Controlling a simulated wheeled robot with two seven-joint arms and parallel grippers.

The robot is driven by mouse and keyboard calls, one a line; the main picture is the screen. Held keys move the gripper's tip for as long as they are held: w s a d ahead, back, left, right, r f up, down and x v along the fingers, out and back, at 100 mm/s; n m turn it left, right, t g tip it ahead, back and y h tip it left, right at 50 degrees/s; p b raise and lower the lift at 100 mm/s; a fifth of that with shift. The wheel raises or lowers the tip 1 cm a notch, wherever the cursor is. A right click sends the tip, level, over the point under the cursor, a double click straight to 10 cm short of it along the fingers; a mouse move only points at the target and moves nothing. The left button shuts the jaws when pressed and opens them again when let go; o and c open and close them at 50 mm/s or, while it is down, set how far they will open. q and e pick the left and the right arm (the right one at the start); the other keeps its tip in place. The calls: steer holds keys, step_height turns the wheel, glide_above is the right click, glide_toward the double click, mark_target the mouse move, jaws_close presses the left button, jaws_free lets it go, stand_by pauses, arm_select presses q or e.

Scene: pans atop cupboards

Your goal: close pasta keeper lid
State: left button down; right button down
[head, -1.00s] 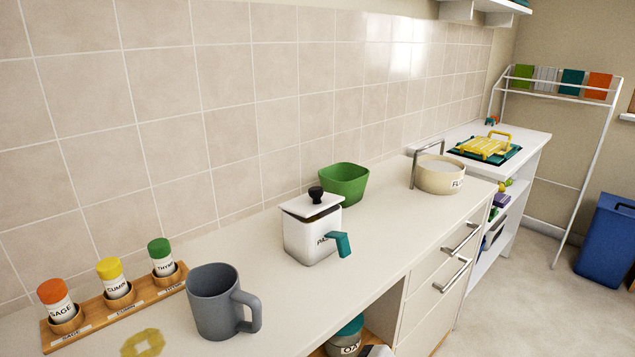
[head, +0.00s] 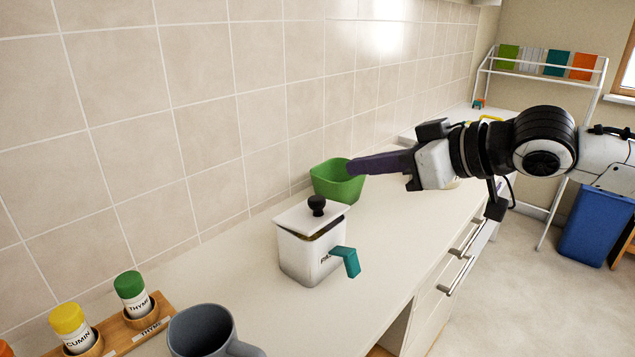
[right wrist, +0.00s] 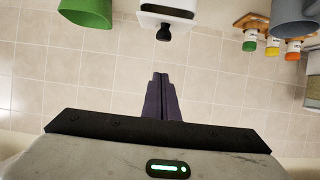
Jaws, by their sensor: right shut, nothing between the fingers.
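The pasta keeper (head: 303,258) is a white box with a teal handle (head: 347,260) and partly hidden dark lettering. It stands upright on the counter. Its white lid (head: 296,217) with a black knob (head: 316,204) sits tilted, with a dark gap under its near right edge. In the right wrist view the keeper (right wrist: 178,28) hangs at the top, upside down, its dark gap showing. My right gripper (head: 353,167) has purple fingers, shut and empty, above and beyond the keeper, in front of the green bowl. The fingers also show in the right wrist view (right wrist: 160,76). My left gripper is out of view.
The green bowl (head: 332,183) stands just behind the keeper, partly covered by my fingers. A grey mug (head: 200,330) and a spice rack (head: 145,325) stand at the near left. The tiled wall (head: 200,130) runs behind. The counter between mug and keeper is clear.

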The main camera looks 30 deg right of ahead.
steer(key=x, duration=0.9)
steer(key=shift+w+r, duration=0.1)
steer(key=shift+w, duration=0.15)
step_height(320, 180, down, 3)
steer(key=shift+d+r, duration=0.1)
steer(key=shift+s+f+b, duration=0.2)
steer(key=shift+f+b, duration=0.15)
steer(key=shift+f, duration=0.35)
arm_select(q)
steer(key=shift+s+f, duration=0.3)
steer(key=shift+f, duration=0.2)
